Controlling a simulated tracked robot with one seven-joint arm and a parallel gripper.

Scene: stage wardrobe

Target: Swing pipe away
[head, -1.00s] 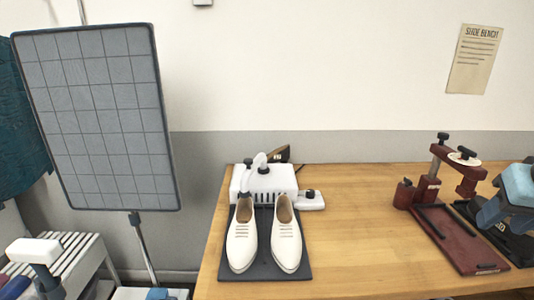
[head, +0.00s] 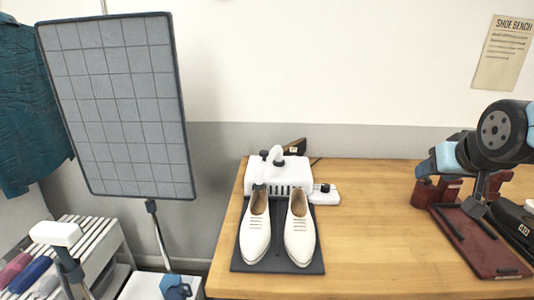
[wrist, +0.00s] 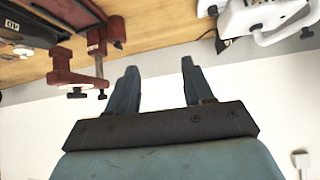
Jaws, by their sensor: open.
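A white machine (head: 268,184) with a slotted front stands on the wooden bench. Two white shoes (head: 256,235) (head: 299,236) stand side by side on a dark mat (head: 278,267), heels close to the machine front. Whether the pipe touches a shoe cannot be told. In the wrist view my gripper (wrist: 160,68) is open and empty, fingers apart, with bare wall between them. The white machine (wrist: 265,18) shows there at the upper right, clear of the fingers.
A dark red clamp stand (head: 480,250) is on the bench at right, partly behind my arm; it also shows in the wrist view (wrist: 64,72). A small white switch box (head: 326,196) sits beside the machine. A grey gridded panel (head: 115,105) stands left. Middle bench is clear.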

